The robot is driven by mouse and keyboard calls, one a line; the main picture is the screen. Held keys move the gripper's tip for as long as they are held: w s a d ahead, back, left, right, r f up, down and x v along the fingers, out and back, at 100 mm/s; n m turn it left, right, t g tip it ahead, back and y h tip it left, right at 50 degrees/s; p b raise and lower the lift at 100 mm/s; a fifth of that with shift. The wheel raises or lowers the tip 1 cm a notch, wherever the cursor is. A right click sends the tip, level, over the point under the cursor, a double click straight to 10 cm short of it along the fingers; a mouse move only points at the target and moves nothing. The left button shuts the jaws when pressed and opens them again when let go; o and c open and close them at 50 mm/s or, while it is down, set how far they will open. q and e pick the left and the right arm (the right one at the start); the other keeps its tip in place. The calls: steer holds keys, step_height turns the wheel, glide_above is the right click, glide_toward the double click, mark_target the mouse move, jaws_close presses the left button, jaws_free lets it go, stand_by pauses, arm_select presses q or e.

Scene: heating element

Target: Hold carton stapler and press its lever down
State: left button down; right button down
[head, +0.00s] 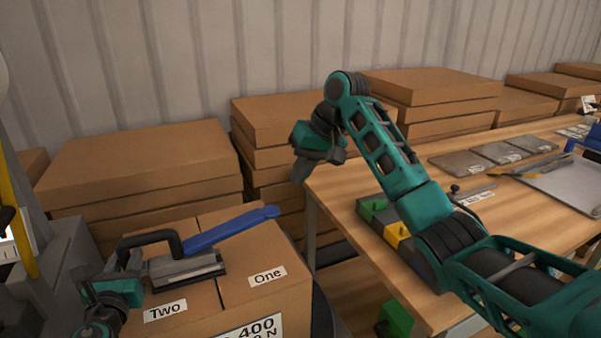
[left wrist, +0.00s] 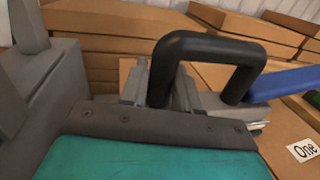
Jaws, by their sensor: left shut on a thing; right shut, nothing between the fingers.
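The carton stapler (head: 187,268) has a grey metal body, a black handle (head: 150,238) and a long blue lever (head: 232,228). It sits on a closed carton (head: 268,305) labelled "Two" and "One". The lever slants up to the right, its tip raised above the carton. My left gripper (head: 130,258) is shut on the stapler at the left end of its handle. In the left wrist view the handle (left wrist: 215,45) rises at the fingers, and the exact contact is partly hidden. My right gripper (head: 301,170) is shut and empty, up and to the right of the lever tip, touching nothing.
Stacks of flat cardboard boxes (head: 140,165) stand behind the carton along the corrugated wall. A wooden table (head: 345,205) at right carries grey plates (head: 500,152) and a block with green and yellow parts (head: 397,236). Open air lies between my right gripper and the lever.

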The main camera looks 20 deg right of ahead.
arm_select(q)
steer(key=c, duration=0.7)
jaws_free()
steer(key=shift+c, duration=0.2)
steer(key=shift+s, duration=0.1)
